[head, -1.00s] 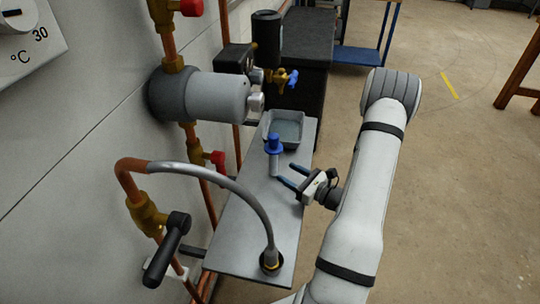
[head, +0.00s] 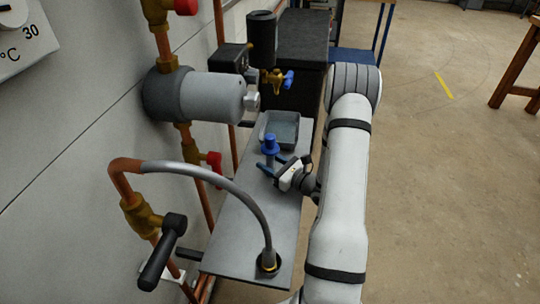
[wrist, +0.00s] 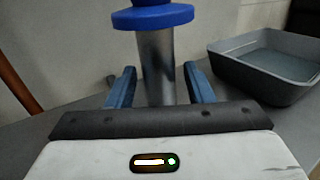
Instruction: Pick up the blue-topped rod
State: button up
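The blue-topped rod (head: 270,147) stands upright on the grey shelf (head: 235,240), just in front of the grey tray. In the wrist view the rod (wrist: 157,65) is a metal cylinder under a wide blue collar. My gripper (head: 272,166) is open, with its blue fingers on either side of the rod's metal shaft. In the wrist view my gripper (wrist: 158,88) shows a gap between each finger and the shaft. The shaft's foot is hidden behind the gripper body.
The grey tray (wrist: 265,85) stands close behind the rod, to its right in the wrist view. A curved hose (head: 235,185) arches over the shelf's near end. Pipes and a grey cylinder (head: 200,97) line the wall at left.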

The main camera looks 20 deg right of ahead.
aim_at(274, 143)
grip_shut()
dwell(0.3)
notch_tip(274, 143, up, 9)
jog(key=shift+f+p, duration=0.1)
jog(key=shift+p, duration=0.95)
jog(key=shift+a+r, duration=0.2)
jog(key=shift+r, duration=0.15)
jog(key=a+f, duration=0.2)
jog(key=a, duration=0.9)
notch_tip(274, 143, up, 8)
jog(key=p, duration=1.5)
jog(key=shift+a+p, duration=0.3)
jog(key=shift+a, duration=0.05)
jog(key=shift+f, duration=0.15)
